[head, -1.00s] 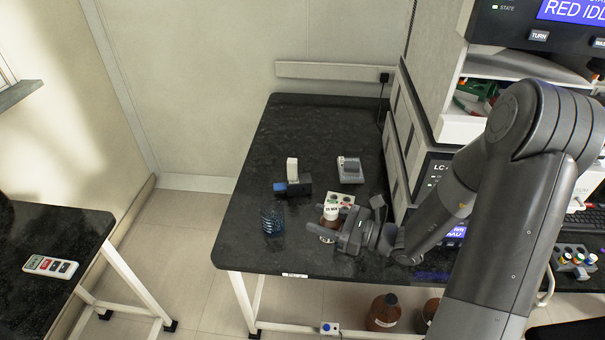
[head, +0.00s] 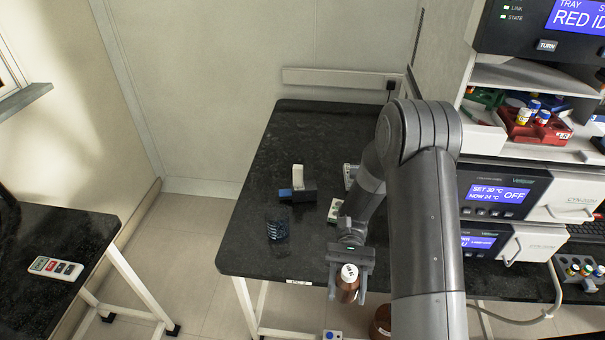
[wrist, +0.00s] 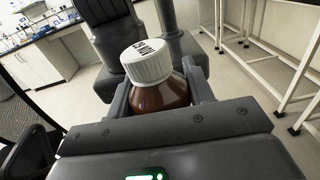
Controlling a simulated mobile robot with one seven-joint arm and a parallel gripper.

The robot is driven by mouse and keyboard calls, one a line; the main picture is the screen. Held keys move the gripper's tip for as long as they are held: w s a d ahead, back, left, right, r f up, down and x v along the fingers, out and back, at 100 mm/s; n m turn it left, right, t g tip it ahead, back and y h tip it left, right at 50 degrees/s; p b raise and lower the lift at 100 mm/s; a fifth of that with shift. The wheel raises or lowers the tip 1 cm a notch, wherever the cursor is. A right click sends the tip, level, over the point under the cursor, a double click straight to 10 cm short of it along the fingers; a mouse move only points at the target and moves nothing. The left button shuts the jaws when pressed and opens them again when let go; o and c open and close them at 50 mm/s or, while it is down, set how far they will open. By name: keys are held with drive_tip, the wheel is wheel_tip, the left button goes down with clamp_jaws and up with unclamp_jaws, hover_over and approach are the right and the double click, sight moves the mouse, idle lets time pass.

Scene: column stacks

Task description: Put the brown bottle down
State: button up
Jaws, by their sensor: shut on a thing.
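The brown bottle (head: 347,288) has a white cap with dark print. My gripper (head: 347,281) is shut on it, with a finger on each side. In the head view the bottle shows in front of the black bench's front edge, and looks nearly upright. In the wrist view the bottle (wrist: 158,88) sits between the two fingers, cap toward the camera; its lower part is hidden. The black bench top (head: 255,245) lies behind my gripper.
On the bench stand a dark blue ribbed container (head: 277,230) and a black and blue device with a white top (head: 297,187). Analyser modules (head: 500,190) line the right side. Another brown bottle (head: 380,322) stands low beneath. A left bench holds a white remote-like pad (head: 55,267).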

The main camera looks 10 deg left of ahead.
drive_tip(key=w+d+r+n+t+h, duration=0.1)
drive_tip(key=w+d+n+t+h, duration=0.3)
drive_tip(key=w+n+t+h, duration=0.75)
drive_tip(key=w+d+n+t+h, duration=0.5)
drive_tip(key=w+h, duration=0.3)
drive_tip(key=w, duration=0.8)
drive_tip(key=w+a+r+n+t+y, duration=0.1)
drive_tip(key=w+a+n+t+y, duration=0.15)
drive_tip(key=w+n+t, duration=0.4)
drive_tip(key=w+a+r+n+t+y, duration=0.1)
drive_tip(key=w+a+t, duration=0.2)
drive_tip(key=w, duration=0.6)
drive_tip(key=w+a+r+n+t+y, duration=0.2)
drive_tip(key=w+n+t, duration=0.15)
drive_tip(key=w, duration=0.45)
drive_tip(key=w+a+f, duration=0.2)
drive_tip(key=a, duration=0.6)
drive_tip(key=w+a+f, duration=0.1)
drive_tip(key=a+f, duration=0.1)
drive_tip(key=a, duration=0.6)
drive_tip(key=shift+m+t, duration=0.25)
wheel_tip(320, 180, down, 10)
drive_tip(key=shift+a+r, duration=0.1)
drive_tip(key=shift+r, duration=0.1)
drive_tip(key=shift+f, duration=0.1)
drive_tip(key=o, duration=1.2)
drive_tip(key=shift+c, duration=0.2)
